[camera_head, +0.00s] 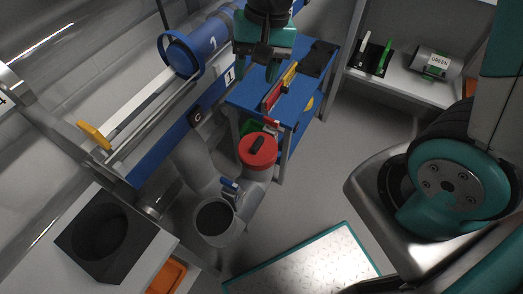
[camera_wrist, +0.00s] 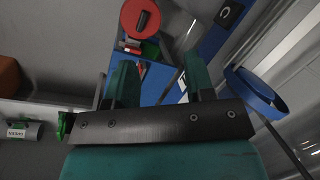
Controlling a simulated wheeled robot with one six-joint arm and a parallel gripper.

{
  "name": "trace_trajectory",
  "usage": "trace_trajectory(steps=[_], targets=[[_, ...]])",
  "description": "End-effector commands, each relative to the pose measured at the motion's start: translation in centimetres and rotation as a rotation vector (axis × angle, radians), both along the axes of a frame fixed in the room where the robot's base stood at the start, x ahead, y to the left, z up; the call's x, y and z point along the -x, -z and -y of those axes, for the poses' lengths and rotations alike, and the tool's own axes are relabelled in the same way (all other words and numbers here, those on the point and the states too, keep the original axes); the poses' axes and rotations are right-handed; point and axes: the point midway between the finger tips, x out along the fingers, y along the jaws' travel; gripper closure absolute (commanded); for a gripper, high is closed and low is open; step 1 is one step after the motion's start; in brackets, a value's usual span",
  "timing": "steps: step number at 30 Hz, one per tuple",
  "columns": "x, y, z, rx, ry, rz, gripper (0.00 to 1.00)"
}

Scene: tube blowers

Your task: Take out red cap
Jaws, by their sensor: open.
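The red cap (camera_head: 257,150) is a round disc with a dark grip bar across it. It sits on the upper end of a grey branched pipe (camera_head: 258,173) in the head view. It also shows at the top of the wrist view (camera_wrist: 140,18). My gripper (camera_head: 262,58) is at the top of the head view, above and apart from the cap, over the blue table. Its two teal fingers (camera_wrist: 158,82) are spread with nothing held between them in the wrist view. The cap's seat is hidden under it.
A blue table (camera_head: 301,98) holds red and yellow pieces. A blue tube with a ring (camera_head: 183,52) lies on the left. A dark block with a round hole (camera_head: 99,232) stands lower left. A shelf (camera_head: 405,80) holds a cylinder labelled green (camera_head: 436,63). The grey floor (camera_head: 315,205) is open.

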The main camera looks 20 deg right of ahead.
Motion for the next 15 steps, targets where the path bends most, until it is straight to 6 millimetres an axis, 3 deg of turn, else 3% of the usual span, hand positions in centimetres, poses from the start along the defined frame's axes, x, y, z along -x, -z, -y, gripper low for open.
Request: trace_trajectory(steps=[1, 6, 10, 15], targets=[[-1.7, 3.4, 0.7, 0.031, 0.123, -0.045, 0.51], [-5.2, 10.1, 2.9, 0.112, 0.457, -0.119, 0.51], [-6.3, 12.7, 3.7, 0.144, 0.583, -0.14, 0.51], [-6.3, 15.6, 3.9, 0.154, 0.618, -0.148, 0.51]])
